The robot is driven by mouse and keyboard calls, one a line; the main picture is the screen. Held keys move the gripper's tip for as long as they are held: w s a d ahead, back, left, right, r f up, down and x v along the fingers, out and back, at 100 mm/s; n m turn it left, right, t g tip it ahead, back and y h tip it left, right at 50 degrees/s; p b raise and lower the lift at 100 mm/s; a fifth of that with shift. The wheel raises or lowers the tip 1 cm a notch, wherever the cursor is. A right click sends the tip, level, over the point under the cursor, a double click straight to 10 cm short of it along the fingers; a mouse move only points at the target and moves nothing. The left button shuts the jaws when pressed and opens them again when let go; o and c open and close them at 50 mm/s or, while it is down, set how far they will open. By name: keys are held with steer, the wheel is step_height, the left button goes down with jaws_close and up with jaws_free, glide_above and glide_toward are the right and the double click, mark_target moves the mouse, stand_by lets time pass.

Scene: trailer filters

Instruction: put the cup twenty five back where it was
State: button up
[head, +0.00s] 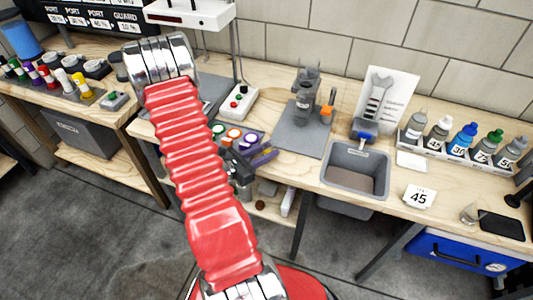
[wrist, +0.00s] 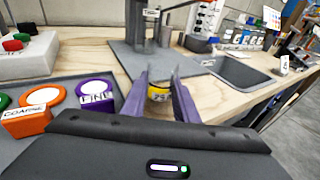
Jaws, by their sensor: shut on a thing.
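A small cup (wrist: 158,91) with a yellow band, which seems to read 25, shows between the purple fingers of my gripper (wrist: 160,79) in the wrist view. The gripper is shut on it, and the fingers hide part of its sides. In the head view my gripper (head: 262,157) is at the front edge of the bench, right of the coloured holders; I cannot make out the cup there. An orange holder marked COARSE (wrist: 26,121) and a purple one marked FINE (wrist: 97,98) stand on a grey tray (wrist: 68,84) left of the fingers, with a green one at the picture's edge.
A grey mat (head: 287,139) bears an upright device (head: 305,95). A grey bin (head: 354,184) is set at the bench's front edge, right of the mat. Several numbered bottles (head: 462,139) stand in a rack at the right.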

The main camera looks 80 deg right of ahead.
steer(key=shift+f, duration=0.65)
steer(key=shift+f, duration=0.15)
steer(key=o, duration=1.1)
steer(key=shift+c, duration=0.2)
steer(key=shift+a+r, duration=0.1)
steer(key=shift+r, duration=0.1)
steer(key=v, duration=1.2)
